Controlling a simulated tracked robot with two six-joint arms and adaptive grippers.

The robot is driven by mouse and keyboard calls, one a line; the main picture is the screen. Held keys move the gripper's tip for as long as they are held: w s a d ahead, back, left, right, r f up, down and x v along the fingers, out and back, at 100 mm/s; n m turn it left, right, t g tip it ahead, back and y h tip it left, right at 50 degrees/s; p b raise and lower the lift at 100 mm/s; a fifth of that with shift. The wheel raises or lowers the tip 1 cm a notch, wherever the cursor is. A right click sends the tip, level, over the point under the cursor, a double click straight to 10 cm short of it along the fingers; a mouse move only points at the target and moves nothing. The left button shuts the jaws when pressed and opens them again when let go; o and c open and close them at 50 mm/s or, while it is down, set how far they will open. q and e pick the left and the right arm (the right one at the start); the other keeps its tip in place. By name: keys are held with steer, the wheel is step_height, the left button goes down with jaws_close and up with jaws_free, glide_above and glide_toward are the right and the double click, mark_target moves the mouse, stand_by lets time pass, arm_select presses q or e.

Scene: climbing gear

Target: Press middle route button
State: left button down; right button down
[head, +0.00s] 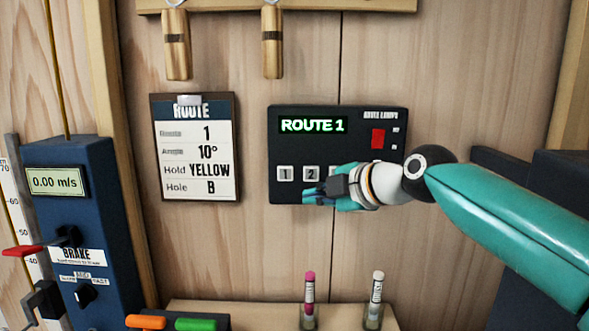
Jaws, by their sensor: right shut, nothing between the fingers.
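The route panel (340,142) is a dark box on the wooden wall. Its green display (313,125) reads "ROUTE 1". Button 1 (285,173) and button 2 (310,172) show in a row below the display. A third button (335,168) shows only in part, and anything further right in the row is hidden behind my right gripper. My right gripper (308,196) is shut and empty, in front of the panel's lower part, its tips just below button 2. I cannot tell whether it touches the panel. My left gripper is not in view.
A route card (196,148) hangs left of the panel. Below, a ledge (255,312) holds two tubes (309,300). Wooden pieces (177,45) hang above. A red switch (378,138) is on the panel.

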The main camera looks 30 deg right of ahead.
mark_target(314, 178)
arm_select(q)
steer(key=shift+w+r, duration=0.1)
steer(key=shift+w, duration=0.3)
arm_select(e)
steer(key=shift+w+d, duration=0.25)
steer(key=shift+w, duration=0.1)
